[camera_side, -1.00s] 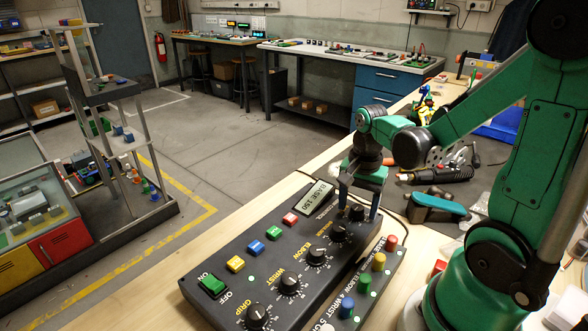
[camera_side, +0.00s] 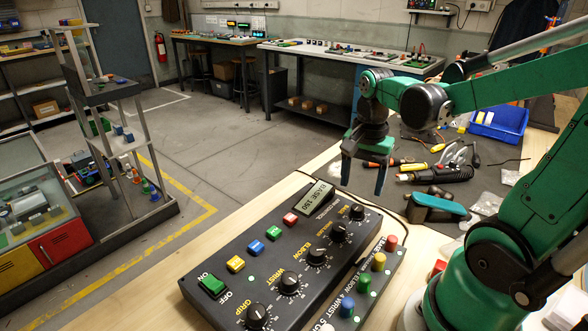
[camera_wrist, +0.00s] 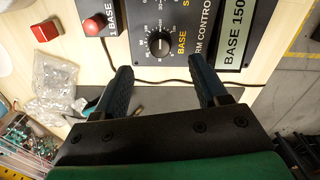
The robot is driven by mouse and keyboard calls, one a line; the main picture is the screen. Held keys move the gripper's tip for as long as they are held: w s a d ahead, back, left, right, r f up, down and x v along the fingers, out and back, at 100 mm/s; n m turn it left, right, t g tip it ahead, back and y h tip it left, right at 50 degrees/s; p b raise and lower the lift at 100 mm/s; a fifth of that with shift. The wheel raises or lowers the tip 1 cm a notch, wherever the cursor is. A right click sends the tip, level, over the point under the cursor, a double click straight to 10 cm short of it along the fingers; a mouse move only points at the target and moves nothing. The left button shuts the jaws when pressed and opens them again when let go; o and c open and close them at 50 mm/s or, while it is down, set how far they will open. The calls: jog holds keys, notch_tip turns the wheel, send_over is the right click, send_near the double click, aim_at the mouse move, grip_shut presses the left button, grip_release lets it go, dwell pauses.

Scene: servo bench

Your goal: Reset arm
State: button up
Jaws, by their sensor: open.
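My gripper (camera_side: 364,180) hangs open and empty above the far end of the black arm control box (camera_side: 225,260), fingers pointing down. In the wrist view my gripper (camera_wrist: 160,70) has its two fingers spread apart, with nothing between them. The BASE knob (camera_wrist: 160,43) lies beyond the fingertips, untouched; it also shows in the side view (camera_side: 357,212). The display (camera_wrist: 237,35) reads BASE 150 in the wrist view. The green ON/OFF switch (camera_side: 213,285) sits at the box's near left. Several more black knobs, such as the WRIST knob (camera_side: 290,282), line the box.
Coloured round buttons, including a red one (camera_side: 391,242), stand on a strip beside the box. A teal-and-black tool (camera_side: 436,205), pliers and screwdrivers lie on a dark mat to the right. A blue bin (camera_side: 499,122) stands behind them.

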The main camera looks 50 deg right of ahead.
jog(key=w+a+r+n+t, duration=0.1)
jog(key=w+a+n+t, duration=0.1)
jog(key=a+n, duration=0.3)
jog(key=w+a+r+n+t, duration=0.2)
jog(key=a+n+t, duration=0.3)
jog(key=n, duration=0.5)
jog(key=shift+a+n, duration=0.4)
jog(key=shift+a, duration=0.2)
jog(key=shift+r, duration=0.1)
dwell(0.8)
